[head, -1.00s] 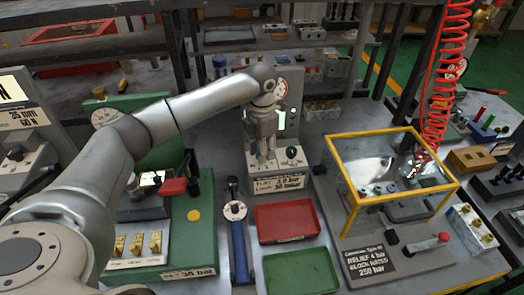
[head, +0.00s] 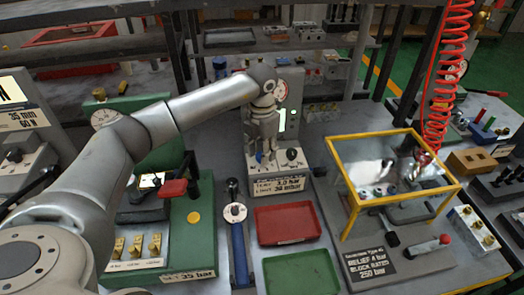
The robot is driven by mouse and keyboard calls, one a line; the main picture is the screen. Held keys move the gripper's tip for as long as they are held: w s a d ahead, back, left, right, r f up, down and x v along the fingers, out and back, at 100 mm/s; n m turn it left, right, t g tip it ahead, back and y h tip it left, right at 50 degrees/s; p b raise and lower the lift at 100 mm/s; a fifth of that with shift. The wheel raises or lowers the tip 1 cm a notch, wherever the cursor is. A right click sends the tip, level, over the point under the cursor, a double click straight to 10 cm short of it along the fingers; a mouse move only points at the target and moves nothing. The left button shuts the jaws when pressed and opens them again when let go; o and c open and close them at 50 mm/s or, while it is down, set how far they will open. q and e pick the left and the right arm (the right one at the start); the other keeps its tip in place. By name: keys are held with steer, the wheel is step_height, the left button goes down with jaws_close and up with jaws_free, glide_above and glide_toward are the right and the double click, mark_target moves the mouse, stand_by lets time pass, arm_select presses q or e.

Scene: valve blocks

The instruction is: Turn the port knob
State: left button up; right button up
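My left gripper (head: 264,156) reaches in from the left and points down over the grey valve block (head: 255,184) at the centre. Its fingers are low over the left part of the block's top. A small blue part (head: 259,157) shows at the fingertips; I cannot tell whether they grip it. A black knob (head: 291,155) stands on the right of the same block, apart from the fingers. No label reading "port" is legible, so I cannot tell which knob it names. My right gripper is not in view.
A gauge panel (head: 292,100) rises behind the block. A red tray (head: 287,224) and a green tray (head: 301,272) lie in front. A yellow-framed clear guard (head: 395,137) stands to the right, with a red coiled hose (head: 436,110) above. A green station (head: 198,225) lies left.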

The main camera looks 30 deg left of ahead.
arm_select(q)
steer(key=shift+o, duration=1)
step_height(320, 180, up, 12)
steer(key=shift+f, duration=0.1)
